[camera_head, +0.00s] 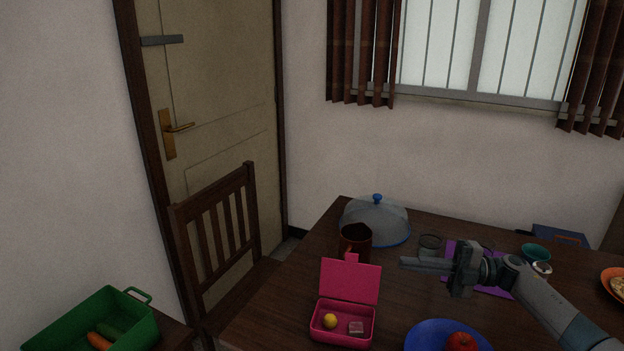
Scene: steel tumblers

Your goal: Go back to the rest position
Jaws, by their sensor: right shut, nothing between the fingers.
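My right gripper (408,264) reaches in from the right over the wooden table (290,290). Its fingers point left and are shut with nothing between them. They are above the table, to the right of the open pink lunch box (343,322). A small grey tumbler-like cup (430,243) stands just behind the fingers, close to a purple mat (495,289) that my gripper and arm partly cover. My left gripper is not in view.
A domed cover (375,221) and a dark red mug (354,239) stand behind the lunch box. A blue plate (420,337) with a red item (462,342) is at the front. A teal bowl (536,252) stands at the right. A chair (221,228) and a green crate (95,318) are left.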

